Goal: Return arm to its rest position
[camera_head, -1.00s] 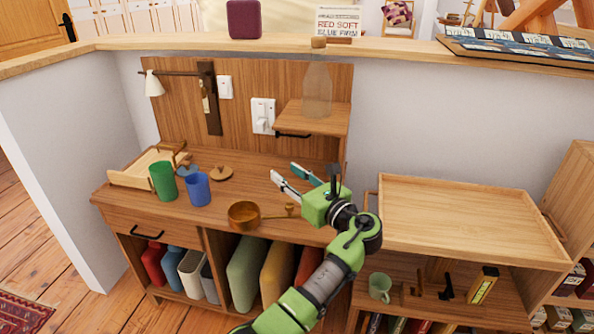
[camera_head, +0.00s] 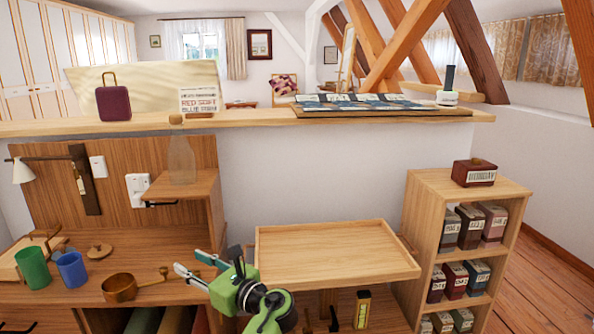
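An empty wooden tray (camera_head: 335,250) lies right of my gripper. A green cup (camera_head: 33,267) and a blue cup (camera_head: 71,269) stand at the desk's left. A glass bottle (camera_head: 181,160) stands on a small shelf. A bookcase (camera_head: 425,215) stands at right.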

